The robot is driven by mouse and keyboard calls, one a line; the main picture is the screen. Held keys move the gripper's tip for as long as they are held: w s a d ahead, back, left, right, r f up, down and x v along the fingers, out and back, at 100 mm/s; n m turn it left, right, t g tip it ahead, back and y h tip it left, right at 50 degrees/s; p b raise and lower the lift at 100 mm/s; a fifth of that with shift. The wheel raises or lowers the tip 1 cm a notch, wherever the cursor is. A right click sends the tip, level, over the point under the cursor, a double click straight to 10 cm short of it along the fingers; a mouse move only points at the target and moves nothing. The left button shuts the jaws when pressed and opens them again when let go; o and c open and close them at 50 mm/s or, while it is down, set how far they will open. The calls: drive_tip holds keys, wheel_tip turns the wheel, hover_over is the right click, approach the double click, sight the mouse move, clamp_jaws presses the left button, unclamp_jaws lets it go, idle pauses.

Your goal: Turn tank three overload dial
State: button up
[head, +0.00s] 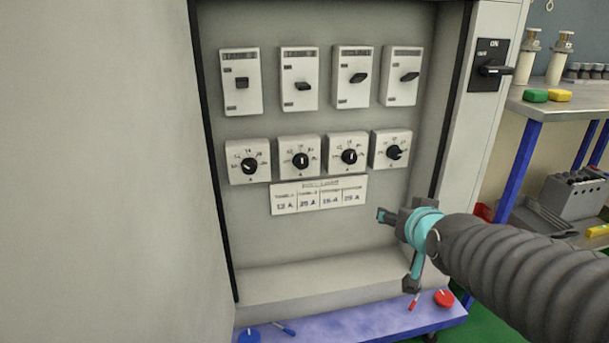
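A row of dials with black knobs runs across the grey cabinet panel. The third dial from the left (348,157) has a white square plate with a scale, and its knob pointer looks roughly vertical. I cannot read its numbers clearly. A white label plate (319,196) below the dials carries ampere values; the text above them is too small to read surely. My gripper (398,250) is in front of the cabinet, lower and to the right of the third dial, apart from it. Its fingers are spread wide with nothing between them.
Rotary switches (352,77) sit above the dials. A black main switch (490,66) is on the cabinet's right frame. A blue ledge (350,325) below holds red and blue items. A workbench (570,105) stands at right.

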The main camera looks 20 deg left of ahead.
drive_tip(key=w+a+f+t+y+b, duration=0.2)
drive_tip(key=w+a, duration=0.3)
drive_tip(key=a, duration=0.4)
drive_tip(key=n+t+y+b, duration=0.1)
drive_tip(key=t+y, duration=0.1)
drive_tip(key=y, duration=0.1)
approach(302, 165)
drive_tip(key=p+x, duration=0.1)
drive_tip(key=x, duration=0.8)
drive_tip(key=shift+w+a+r, duration=0.1)
drive_tip(key=shift+w, duration=0.1)
drive_tip(key=c, duration=1.1)
